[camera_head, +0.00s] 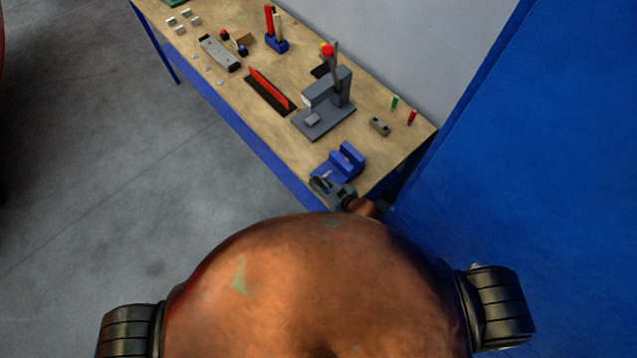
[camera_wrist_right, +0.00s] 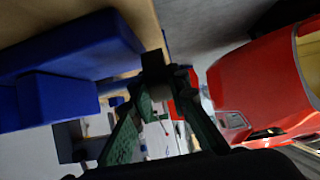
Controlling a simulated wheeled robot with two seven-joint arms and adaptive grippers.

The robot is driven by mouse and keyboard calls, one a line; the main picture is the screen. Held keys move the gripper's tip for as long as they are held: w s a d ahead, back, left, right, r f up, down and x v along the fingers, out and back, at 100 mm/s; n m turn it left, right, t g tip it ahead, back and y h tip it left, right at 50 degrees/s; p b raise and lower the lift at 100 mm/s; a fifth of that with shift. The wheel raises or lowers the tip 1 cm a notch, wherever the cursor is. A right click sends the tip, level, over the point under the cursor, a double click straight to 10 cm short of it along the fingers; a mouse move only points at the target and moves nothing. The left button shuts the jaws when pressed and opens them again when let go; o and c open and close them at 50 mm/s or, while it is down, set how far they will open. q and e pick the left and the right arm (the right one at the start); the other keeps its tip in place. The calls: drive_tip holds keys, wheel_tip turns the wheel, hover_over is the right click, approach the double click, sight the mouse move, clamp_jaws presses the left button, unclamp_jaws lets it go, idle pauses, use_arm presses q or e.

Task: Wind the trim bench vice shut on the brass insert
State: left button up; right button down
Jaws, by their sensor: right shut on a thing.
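The blue bench vice (camera_head: 347,158) sits at the near right end of the wooden bench; its blue body also fills the upper left of the right wrist view (camera_wrist_right: 70,50). My right gripper (camera_head: 326,186) is at the near side of the vice. In the right wrist view my right gripper (camera_wrist_right: 156,78) has its two fingers closed together on a small dark part, which looks like the vice handle (camera_wrist_right: 153,60). The brass insert cannot be made out in either view. My left gripper is not in view.
The wooden bench (camera_head: 225,85) holds a grey press (camera_head: 328,100), a black tray with a red strip (camera_head: 268,90), a small grey block (camera_head: 379,126) and green and red pieces. A blue panel (camera_head: 520,130) stands to the right. A red nosecone (camera_wrist_right: 255,85) shows in the right wrist view.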

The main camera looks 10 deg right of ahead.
drive_tip(key=c, duration=1.8)
unclamp_jaws()
drive_tip(key=shift+c, duration=0.2)
drive_tip(key=v, duration=1.2)
